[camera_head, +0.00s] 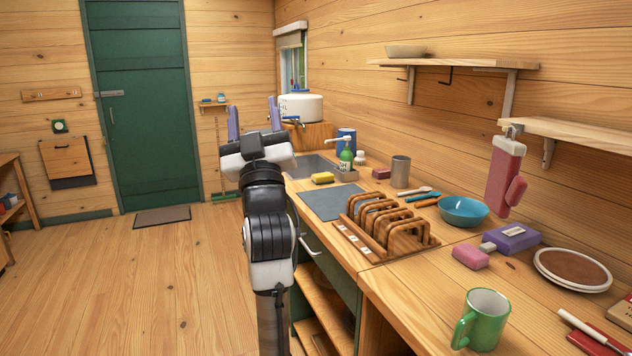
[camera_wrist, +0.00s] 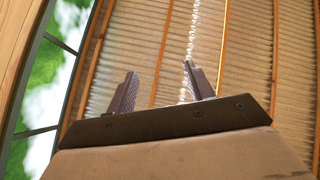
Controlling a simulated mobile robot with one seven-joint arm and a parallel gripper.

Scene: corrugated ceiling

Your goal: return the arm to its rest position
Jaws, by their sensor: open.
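My gripper (camera_head: 254,121) is raised in front of the counter's left edge in the head view, its two purple fingers pointing up and spread apart. My arm stands nearly upright below it. In the wrist view, the gripper (camera_wrist: 160,92) shows two dark fingers with a clear gap and nothing between them. Behind the fingers is the corrugated ceiling (camera_wrist: 240,50) with orange battens. A window (camera_wrist: 50,75) with green outside is at the left of that view.
The wooden counter (camera_head: 385,281) on the right holds a dish rack (camera_head: 385,228), a blue bowl (camera_head: 464,211), a green mug (camera_head: 482,319) and a white water tank (camera_head: 301,106) at the back. Shelves (camera_head: 455,64) hang above.

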